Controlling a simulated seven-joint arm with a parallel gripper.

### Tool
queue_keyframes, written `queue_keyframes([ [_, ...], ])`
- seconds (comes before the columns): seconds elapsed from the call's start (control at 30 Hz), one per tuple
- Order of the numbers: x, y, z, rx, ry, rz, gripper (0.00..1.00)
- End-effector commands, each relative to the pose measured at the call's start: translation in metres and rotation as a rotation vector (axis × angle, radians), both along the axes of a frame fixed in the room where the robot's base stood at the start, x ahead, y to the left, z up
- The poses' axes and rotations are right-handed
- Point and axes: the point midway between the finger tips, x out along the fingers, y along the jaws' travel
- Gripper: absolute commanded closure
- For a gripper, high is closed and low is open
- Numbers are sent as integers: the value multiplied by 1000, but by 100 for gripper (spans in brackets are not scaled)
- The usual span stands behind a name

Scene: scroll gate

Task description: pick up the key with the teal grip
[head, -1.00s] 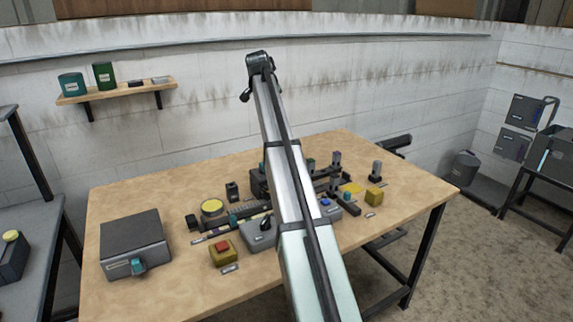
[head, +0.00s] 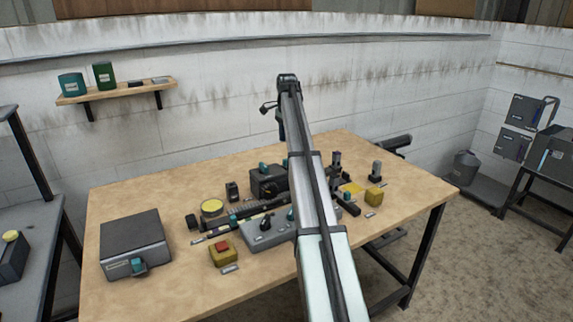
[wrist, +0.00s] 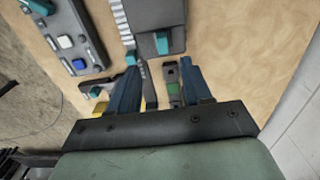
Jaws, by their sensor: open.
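Several teal parts show, and I cannot tell for sure which one is the key's grip. One teal grip (head: 263,168) stands on a dark box (head: 268,183) at the middle of the table. What looks like the same grip is in the wrist view (wrist: 162,43), on the dark box ahead of my fingers. Another teal piece (head: 138,266) sticks out of the front of the grey box at left. My gripper (wrist: 158,70) is open, with nothing held between its fingers. It is above the table's far part; my arm hides its fingers in the head view.
A grey panel (head: 262,233) with knobs and a yellow block with a red button (head: 222,252) stand in front of the dark box. Bare wood (wrist: 235,50) is right of the dark box in the wrist view.

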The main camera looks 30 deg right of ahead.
Motion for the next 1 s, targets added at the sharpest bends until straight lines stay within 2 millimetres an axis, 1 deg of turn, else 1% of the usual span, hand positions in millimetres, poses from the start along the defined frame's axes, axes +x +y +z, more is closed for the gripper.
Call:
queue_keyframes([
  [0.03, -1, 1, -11, 1, 2, 0, 51],
  [0.2, -1, 0, -36, 0, 1, 1, 51],
  [0.47, 1, 0, -49, -1, 0, 1, 51],
  [0.57, 2, 0, -59, -1, 0, 1, 51],
  [0.8, 3, -1, -89, -1, 0, 1, 51],
  [0.9, 4, -1, -95, -1, -1, 1, 51],
  [1.0, 4, -1, -95, -1, -1, 1, 51],
])
